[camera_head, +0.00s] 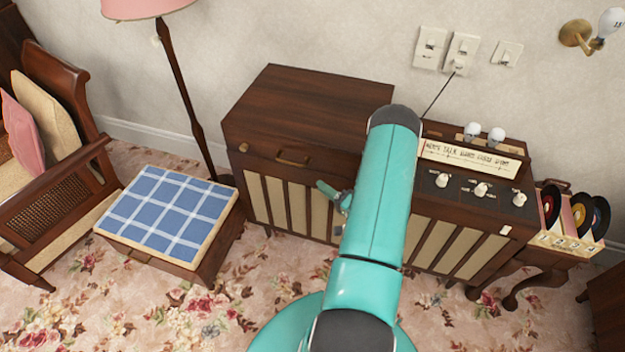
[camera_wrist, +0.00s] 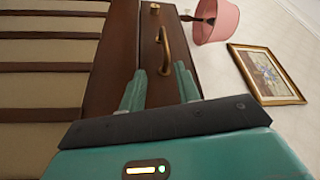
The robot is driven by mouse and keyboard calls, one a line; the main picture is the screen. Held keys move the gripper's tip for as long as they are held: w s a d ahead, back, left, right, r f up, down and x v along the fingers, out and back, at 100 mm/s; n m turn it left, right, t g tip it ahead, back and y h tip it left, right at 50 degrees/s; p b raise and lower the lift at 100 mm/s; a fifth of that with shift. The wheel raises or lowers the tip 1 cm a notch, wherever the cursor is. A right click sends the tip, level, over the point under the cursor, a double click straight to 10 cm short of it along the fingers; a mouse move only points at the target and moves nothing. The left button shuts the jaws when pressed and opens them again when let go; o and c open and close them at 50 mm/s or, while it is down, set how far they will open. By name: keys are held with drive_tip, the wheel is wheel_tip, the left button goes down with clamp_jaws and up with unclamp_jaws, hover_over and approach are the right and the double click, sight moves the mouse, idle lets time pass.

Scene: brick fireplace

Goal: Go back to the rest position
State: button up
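My gripper (camera_wrist: 162,85) is teal, and its two fingers stand apart with nothing between them in the wrist view. In the head view my gripper (camera_head: 333,195) shows only in part, in front of the slatted face of the wooden cabinet (camera_head: 300,105). My own arm hides the rest of it. The brass handle (camera_head: 292,159) on the cabinet's upper front is to the upper left of the gripper. In the wrist view the handle (camera_wrist: 165,50) is just beyond the fingertips, and I cannot tell whether they touch it.
A radio console (camera_head: 470,195) with knobs stands right of my arm, beside a record rack (camera_head: 570,225). A blue checked footstool (camera_head: 170,212), an armchair (camera_head: 50,190) and a floor lamp (camera_head: 180,75) are at left. Floral carpet (camera_head: 235,295) is open in front. Light switches (camera_head: 430,45) are on the wall.

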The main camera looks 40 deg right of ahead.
drive_tip(key=shift+s, duration=0.65)
drive_tip(key=w+a+r+n+g+y, duration=0.3)
drive_tip(key=a+r+n+g+y, duration=0.3)
drive_tip(key=a+r, duration=0.55)
drive_tip(key=w+a+r+n+g+y, duration=0.3)
drive_tip(key=a+r+g+y, duration=0.3)
drive_tip(key=a+r, duration=0.55)
drive_tip(key=s+a+r+n+g+h, duration=0.3)
drive_tip(key=s+a+r+g+h, duration=0.3)
drive_tip(key=s+a, duration=0.3)
drive_tip(key=s+a+r+n+t+h, duration=0.1)
drive_tip(key=s+r+t+h, duration=0.3)
drive_tip(key=r+h, duration=0.4)
drive_tip(key=shift+s+a+r, duration=0.5)
drive_tip(key=shift+s+r, duration=0.25)
drive_tip(key=shift+s, duration=0.15)
